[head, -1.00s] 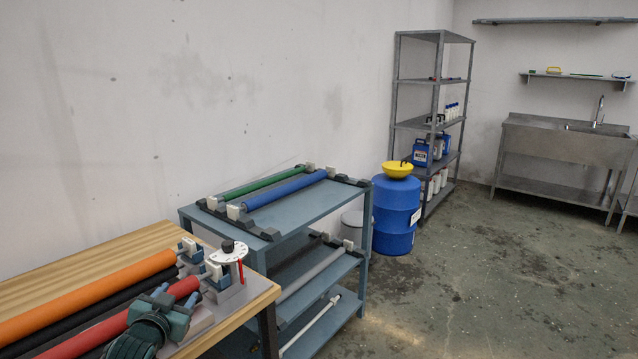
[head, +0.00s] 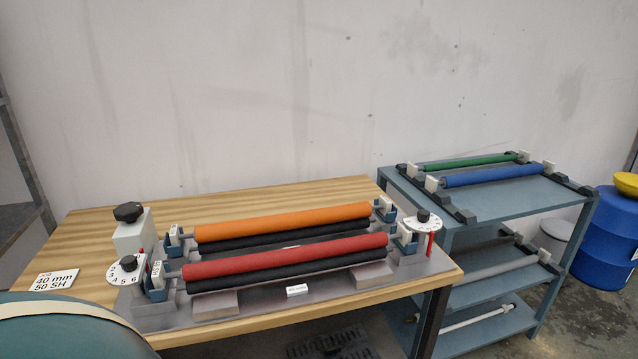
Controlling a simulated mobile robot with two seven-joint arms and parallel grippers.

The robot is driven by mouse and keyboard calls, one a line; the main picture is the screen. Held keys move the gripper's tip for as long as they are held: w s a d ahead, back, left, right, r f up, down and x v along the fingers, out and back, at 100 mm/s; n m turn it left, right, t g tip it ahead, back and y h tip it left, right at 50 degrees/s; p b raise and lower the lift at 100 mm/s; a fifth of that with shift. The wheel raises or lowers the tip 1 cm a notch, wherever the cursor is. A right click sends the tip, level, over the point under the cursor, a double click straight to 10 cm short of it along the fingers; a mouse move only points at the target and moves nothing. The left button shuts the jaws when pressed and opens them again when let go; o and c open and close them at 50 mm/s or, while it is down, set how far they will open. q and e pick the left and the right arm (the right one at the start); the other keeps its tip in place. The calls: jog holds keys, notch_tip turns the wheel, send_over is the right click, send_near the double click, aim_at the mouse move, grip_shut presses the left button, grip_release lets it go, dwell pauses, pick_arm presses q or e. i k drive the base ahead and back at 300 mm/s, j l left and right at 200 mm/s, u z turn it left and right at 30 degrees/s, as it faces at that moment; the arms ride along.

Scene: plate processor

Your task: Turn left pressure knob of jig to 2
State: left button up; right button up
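The jig (head: 215,305) is a grey metal plate on a wooden table, carrying an orange roller (head: 280,222), a red roller (head: 285,257) and black rollers under them. The left pressure knob (head: 129,263) is black and sits on a white numbered dial (head: 125,279) at the jig's left end. A red marker (head: 141,252) stands behind the dial; the exact setting is too small to tell. The right pressure knob (head: 423,215) sits on a similar dial with a red marker beside it. Neither of my grippers is in view.
A pale box with a black knob (head: 128,212) stands behind the left dial. A card reading 40 mm, 50 SH (head: 54,281) lies at the table's left. A blue-grey shelf cart (head: 490,204) with rollers stands at right, near a blue barrel (head: 604,240). Bare tabletop lies behind the jig.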

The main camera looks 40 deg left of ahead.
aim_at(129, 271)
jog(key=u, duration=2.3)
